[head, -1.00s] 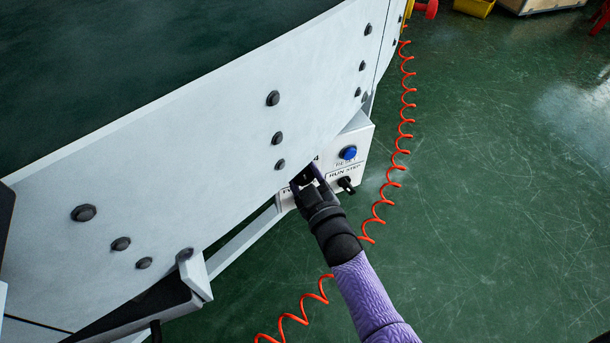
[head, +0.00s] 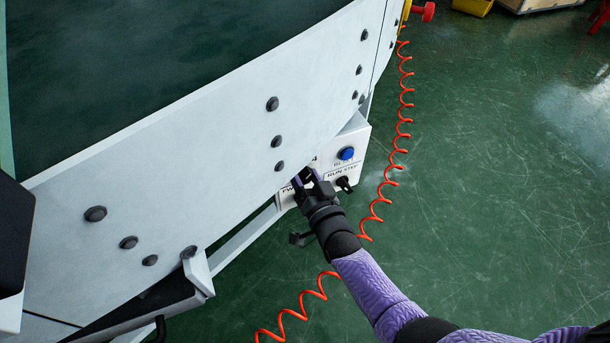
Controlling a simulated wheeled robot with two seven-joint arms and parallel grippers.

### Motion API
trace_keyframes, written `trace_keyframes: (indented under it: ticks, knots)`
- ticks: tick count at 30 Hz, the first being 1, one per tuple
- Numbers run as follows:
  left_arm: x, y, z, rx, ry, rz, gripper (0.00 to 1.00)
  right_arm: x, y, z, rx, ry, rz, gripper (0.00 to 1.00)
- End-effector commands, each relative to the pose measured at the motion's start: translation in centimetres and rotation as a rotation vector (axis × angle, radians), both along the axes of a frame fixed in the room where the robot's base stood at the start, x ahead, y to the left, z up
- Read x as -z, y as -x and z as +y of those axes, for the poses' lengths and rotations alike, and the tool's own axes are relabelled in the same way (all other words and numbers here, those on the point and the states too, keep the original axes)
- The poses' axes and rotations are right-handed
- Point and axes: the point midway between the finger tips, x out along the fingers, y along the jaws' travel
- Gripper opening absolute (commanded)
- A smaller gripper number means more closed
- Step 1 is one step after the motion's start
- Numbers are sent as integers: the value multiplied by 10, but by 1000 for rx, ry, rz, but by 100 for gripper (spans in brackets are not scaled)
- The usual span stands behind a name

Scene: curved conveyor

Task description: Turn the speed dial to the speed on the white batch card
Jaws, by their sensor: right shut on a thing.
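The white control box (head: 360,149) hangs under the near edge of the conveyor side panel. It carries a blue push button (head: 346,153) and a black RUN/STEP switch (head: 344,184). My right gripper (head: 304,176) is at the left part of the box face, shut on the speed dial there. The fingers and the panel edge hide the dial, so its pointer and most scale marks cannot be read. The white batch card does not show. My left gripper is not in view.
The pale conveyor side panel (head: 215,165) with dark bolts overhangs the box closely. A coiled orange hose (head: 388,188) hangs just right of the box. A yellow bin (head: 472,6) stands far back.

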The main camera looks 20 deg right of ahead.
Motion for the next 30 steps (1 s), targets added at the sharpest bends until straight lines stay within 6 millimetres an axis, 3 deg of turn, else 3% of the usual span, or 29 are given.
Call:
trace_keyframes:
  ticks: [15, 30]
  knots:
    - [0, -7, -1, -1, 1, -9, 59, 3, 1, -1, 0, -357, 16, 1]
    - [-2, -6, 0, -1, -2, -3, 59, 3, 1, -2, 0, -450, 19, 1]
